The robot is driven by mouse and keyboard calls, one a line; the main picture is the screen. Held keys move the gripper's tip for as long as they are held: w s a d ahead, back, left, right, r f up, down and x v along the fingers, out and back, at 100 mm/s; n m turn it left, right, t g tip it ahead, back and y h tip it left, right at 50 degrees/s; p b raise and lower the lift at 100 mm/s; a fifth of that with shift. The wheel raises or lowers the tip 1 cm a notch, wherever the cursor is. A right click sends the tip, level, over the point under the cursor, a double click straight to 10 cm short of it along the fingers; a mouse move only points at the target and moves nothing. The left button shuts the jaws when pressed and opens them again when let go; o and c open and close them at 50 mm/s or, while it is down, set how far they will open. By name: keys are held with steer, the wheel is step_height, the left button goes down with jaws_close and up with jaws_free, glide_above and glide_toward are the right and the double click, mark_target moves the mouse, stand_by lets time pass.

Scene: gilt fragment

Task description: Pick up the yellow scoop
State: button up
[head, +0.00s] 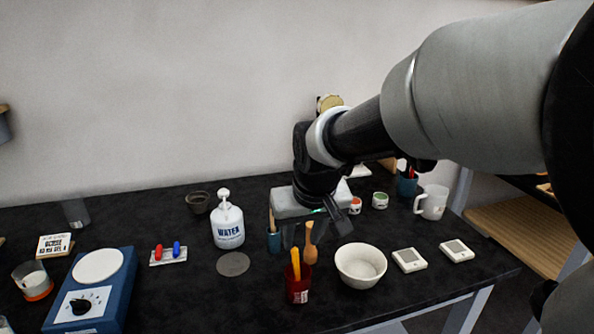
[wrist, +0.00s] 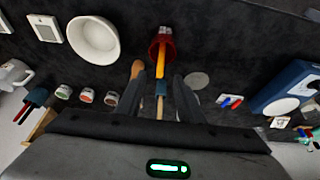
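The yellow scoop (head: 295,262) stands nearly upright in a dark red cup (head: 298,290) near the front of the black table. In the wrist view, the scoop (wrist: 161,62) rises out of the red cup (wrist: 161,37), and its lower part is hidden inside. My gripper (head: 298,238) is open and empty above the table, behind the cup in the head view. In the wrist view, the scoop lies roughly between the lines of my gripper's two dark fingers (wrist: 160,80). I see no contact with the scoop.
A wooden tool (head: 309,245) and a blue cup (head: 274,241) with a wooden stick stand close to my gripper. A white bowl (head: 361,266) is right of the red cup.

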mark_target(296, 259)
steer(key=shift+b+x, duration=0.85)
steer(key=shift+x, duration=3.6)
steer(key=shift+s+a, duration=0.1)
jaws_close()
